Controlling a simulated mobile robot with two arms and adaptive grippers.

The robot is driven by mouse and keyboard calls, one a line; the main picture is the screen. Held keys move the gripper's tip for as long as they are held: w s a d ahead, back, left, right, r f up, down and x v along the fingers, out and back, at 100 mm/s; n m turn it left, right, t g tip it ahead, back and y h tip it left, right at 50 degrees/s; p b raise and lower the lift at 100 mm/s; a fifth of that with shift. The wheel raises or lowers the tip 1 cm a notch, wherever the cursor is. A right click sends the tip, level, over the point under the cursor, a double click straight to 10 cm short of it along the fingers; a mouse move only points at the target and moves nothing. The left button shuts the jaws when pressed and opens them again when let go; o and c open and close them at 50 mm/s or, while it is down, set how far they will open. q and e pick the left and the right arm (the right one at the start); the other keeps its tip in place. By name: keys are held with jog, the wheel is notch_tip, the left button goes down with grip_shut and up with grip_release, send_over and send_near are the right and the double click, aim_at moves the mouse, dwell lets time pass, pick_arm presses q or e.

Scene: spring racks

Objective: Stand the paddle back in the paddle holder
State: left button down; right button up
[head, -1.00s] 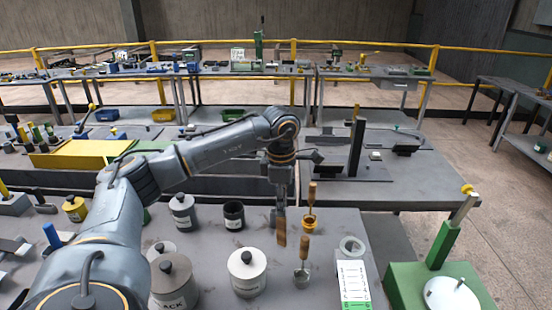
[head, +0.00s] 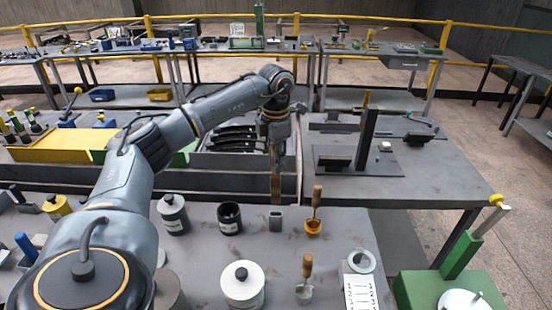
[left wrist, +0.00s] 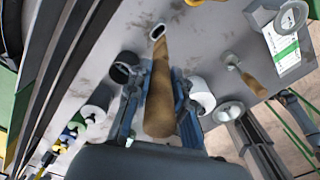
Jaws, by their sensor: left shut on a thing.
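The paddle (head: 277,188) is a flat brown wooden piece. A small grey open-topped cup, which looks like the paddle holder (head: 275,221), stands on the near bench. In the head view the paddle's lower end shows just above the holder's rim; its height over it is hard to judge. In the left wrist view the paddle (left wrist: 160,95) runs between the fingers (left wrist: 160,115), and the holder's oval mouth (left wrist: 158,32) shows beyond its tip. My right gripper is out of view.
An open black pot (head: 230,220) and a grey lidded jar (head: 173,213) stand left of the holder. An orange pot (head: 313,228) with a wooden-handled tool stands close right. A white lidded jar (head: 242,286) and another wooden-handled tool (head: 306,268) are nearer.

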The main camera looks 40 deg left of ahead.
pick_arm(q)
jog(key=shift+w+a, duration=0.15)
jog(key=shift+w, duration=0.05)
notch_tip(320, 180, down, 3)
jog(key=shift+b, duration=0.65)
jog(key=shift+f, duration=0.35)
jog(key=shift+w+f+b, duration=0.1)
jog(key=shift+f+b, duration=0.3)
jog(key=shift+f, duration=0.1)
jog(key=shift+a+f, duration=0.1)
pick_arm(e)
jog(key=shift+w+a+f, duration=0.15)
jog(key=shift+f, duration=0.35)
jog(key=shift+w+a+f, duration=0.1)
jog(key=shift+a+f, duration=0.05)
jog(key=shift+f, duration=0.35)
pick_arm(q)
jog(key=shift+f, duration=0.1)
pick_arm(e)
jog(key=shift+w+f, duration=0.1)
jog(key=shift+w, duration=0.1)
